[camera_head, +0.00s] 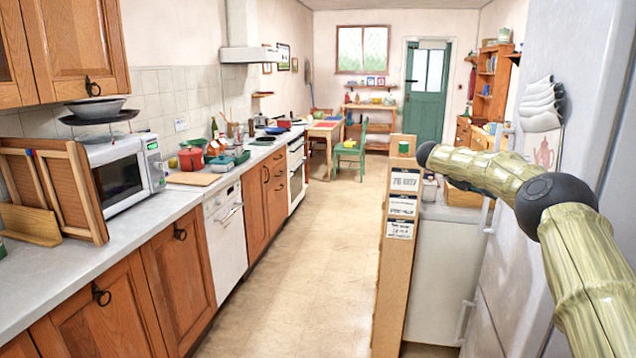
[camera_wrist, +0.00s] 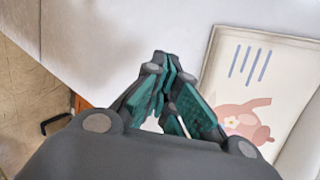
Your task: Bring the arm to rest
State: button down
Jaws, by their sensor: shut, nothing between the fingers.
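My arm (camera_head: 490,172) is bent, rising from the lower right and reaching left across the view to a dark joint. My gripper does not show clearly in the head view. In the wrist view my gripper (camera_wrist: 165,68) is shut and empty, its teal-padded fingers together over a pale surface. A cloth or print with a pink teapot and blue stripes (camera_wrist: 262,85) is to the right of the fingers. I cannot tell whether the fingers touch anything.
A pale, tall cabinet or fridge side (camera_head: 560,60) stands close at the right. A wooden panel with labels (camera_head: 392,250) stands below my arm. The left counter (camera_head: 60,280) holds a microwave (camera_head: 125,175). The floor aisle (camera_head: 320,250) is clear.

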jog(key=w+a+f+n+t+h, duration=0.15)
jog(key=a+f+n+t, duration=0.25)
jog(key=a+f+n, duration=0.45)
jog(key=w+a+f+n+t, duration=0.2)
jog(key=a+f+n+t, duration=0.3)
jog(key=f, duration=0.7)
jog(key=s+a+f+n+t+y, duration=0.1)
jog(key=s+a+f+n+y, duration=0.1)
jog(key=s+a+f+n, duration=0.4)
jog(key=s+a+f+n+t+y, duration=0.1)
jog(key=s+a+f+y, duration=0.15)
jog(key=f, duration=0.65)
jog(key=s+a+f+n+t+y, duration=0.1)
jog(key=s+a+f+n+y, duration=0.1)
jog(key=s+a+f+n, duration=0.4)
jog(key=s+a+f+n+g+y, duration=0.1)
jog(key=s+f+n+y, duration=0.1)
jog(key=s+f, duration=0.5)
jog(key=s+a+f+n+g+y, duration=0.1)
jog(key=s+f+n+g+y, duration=0.15)
jog(key=s, duration=0.95)
jog(key=s+a+f+n+g+y, duration=0.1)
jog(key=s+f, duration=0.5)
jog(key=s, duration=0.3)
jog(key=s+r+n+g+y, duration=0.1)
jog(key=s+n+g, duration=0.3)
jog(key=s, duration=2.6)
jog(key=shift+d+r+n+g+y, duration=0.3)
jog(key=shift+d+r+g+y, duration=0.15)
jog(key=shift+g, duration=0.8)
